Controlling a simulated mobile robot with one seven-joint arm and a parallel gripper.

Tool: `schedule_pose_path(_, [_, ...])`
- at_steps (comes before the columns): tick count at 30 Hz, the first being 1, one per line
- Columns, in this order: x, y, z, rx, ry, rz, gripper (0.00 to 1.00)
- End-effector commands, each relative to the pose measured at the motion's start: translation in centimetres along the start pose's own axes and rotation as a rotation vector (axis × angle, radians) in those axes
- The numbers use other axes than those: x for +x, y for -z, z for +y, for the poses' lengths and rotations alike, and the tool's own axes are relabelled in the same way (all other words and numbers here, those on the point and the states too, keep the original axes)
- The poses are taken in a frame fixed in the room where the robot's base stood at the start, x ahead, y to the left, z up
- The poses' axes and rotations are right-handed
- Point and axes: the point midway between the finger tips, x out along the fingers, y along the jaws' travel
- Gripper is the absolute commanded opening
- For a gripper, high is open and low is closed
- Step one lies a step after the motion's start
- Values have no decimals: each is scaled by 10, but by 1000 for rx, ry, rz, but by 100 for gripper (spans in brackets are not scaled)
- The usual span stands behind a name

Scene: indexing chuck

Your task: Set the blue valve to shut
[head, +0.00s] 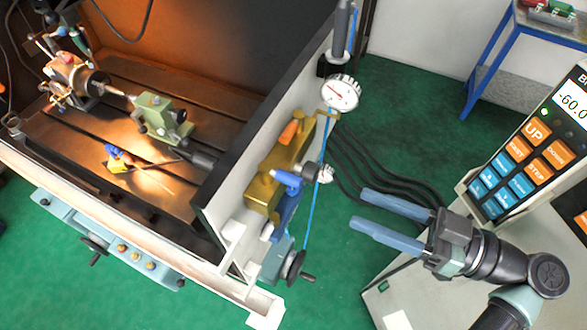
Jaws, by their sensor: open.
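A blue lever (287,179), apparently the valve handle, sits on a brass-coloured block (262,190) at the right end of the machine. Blue parts continue just below it; from this angle I cannot tell the valve's setting. My gripper (359,208) has two long blue-grey fingers pointing left. They are spread apart with nothing between them. The gripper is to the right of the lever, over the green floor, and does not touch it.
A pressure gauge (340,92) and a thin blue hose stand close to the block. Black hoses (385,170) run beside it. A handwheel (294,268) juts out below. A control panel (525,150) with orange and blue buttons is at the right.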

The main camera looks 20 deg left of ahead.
Motion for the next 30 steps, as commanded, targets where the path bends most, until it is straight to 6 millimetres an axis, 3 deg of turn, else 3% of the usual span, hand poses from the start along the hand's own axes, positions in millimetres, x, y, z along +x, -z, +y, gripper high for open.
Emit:
schedule_pose_path(19, [53, 2, -1, 1, 5, -1, 53])
schedule_pose_path(30, [116, 3, -1, 3, 3, -1, 53])
